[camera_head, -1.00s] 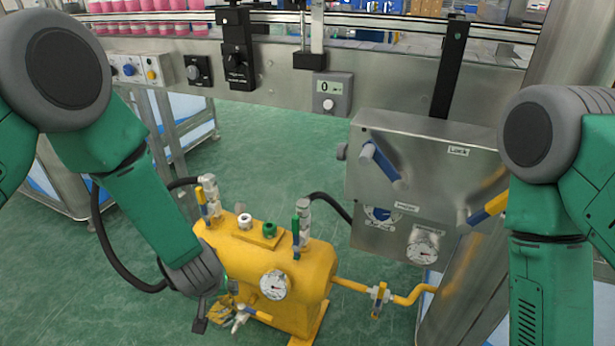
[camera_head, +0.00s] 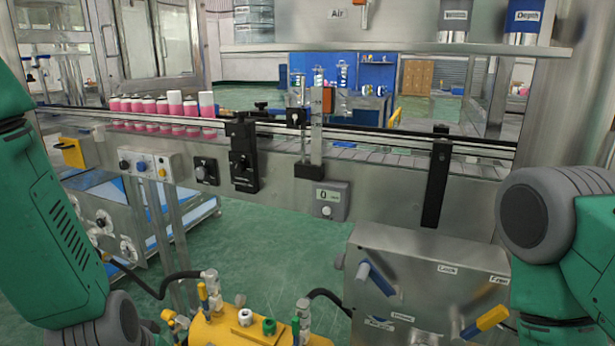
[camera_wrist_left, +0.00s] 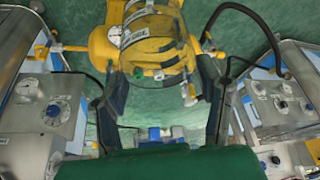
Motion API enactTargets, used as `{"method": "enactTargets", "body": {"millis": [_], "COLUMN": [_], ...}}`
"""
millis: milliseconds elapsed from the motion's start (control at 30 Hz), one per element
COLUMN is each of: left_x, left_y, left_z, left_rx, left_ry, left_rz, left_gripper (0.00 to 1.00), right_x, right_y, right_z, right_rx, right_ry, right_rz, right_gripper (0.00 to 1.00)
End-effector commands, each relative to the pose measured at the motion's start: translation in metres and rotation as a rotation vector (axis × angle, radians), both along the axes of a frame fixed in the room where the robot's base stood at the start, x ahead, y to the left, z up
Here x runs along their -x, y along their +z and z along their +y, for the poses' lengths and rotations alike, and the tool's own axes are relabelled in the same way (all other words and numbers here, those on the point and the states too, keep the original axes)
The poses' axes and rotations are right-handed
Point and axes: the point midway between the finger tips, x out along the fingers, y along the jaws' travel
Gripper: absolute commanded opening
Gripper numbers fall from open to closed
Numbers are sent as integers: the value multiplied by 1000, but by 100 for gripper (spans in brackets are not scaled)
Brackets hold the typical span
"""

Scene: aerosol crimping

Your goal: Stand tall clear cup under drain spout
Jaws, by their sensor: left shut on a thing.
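The yellow tank (camera_head: 250,330) shows only its top, with small valves, at the bottom edge of the head view. My left gripper (camera_wrist_left: 165,90) is below the head view; in the left wrist view its two dark fingers are spread apart in front of the tank. The tall clear cup appears to be between them as a faint see-through shape (camera_wrist_left: 155,60), hard to tell from the yellow behind it. A small pale fitting (camera_wrist_left: 188,94), perhaps the drain spout, is near the right finger. Whether the cup touches the spout or floor cannot be told. My right gripper is out of view.
A steel control box (camera_head: 425,275) with levers stands right of the tank. A conveyor (camera_head: 385,195) with pink-and-white cans (camera_head: 165,108) runs across behind. Black hoses (camera_head: 165,288) rise from the tank. Green floor (camera_head: 250,240) is clear behind it.

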Motion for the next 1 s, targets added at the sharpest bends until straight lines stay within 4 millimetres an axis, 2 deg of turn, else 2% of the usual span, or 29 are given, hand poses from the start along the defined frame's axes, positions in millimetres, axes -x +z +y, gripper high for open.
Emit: {"method": "enactTargets", "body": {"millis": [33, 200, 533, 667, 867, 933, 1000], "left_x": [8, 22, 28, 30, 44, 51, 57], "left_y": [16, 31, 30, 8, -55, -74, -88], "left_z": [-1, -4, -5, -4, -4, -4, -5], "left_rx": [3, 18, 26, 22, 19, 20, 23], "left_ry": [-3, -5, -6, -6, -6, -7, -6], "left_rz": [2, -5, -5, 1, 4, 3, 0], "left_gripper": [37, 37, 37, 37, 37, 37, 37], "right_x": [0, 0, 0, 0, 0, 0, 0], "right_y": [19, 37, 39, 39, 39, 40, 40], "right_z": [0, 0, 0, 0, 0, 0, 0], "right_rx": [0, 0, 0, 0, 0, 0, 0], "right_ry": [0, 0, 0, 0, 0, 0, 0], "right_rz": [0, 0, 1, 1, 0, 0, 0], "right_gripper": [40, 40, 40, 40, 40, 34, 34]}}
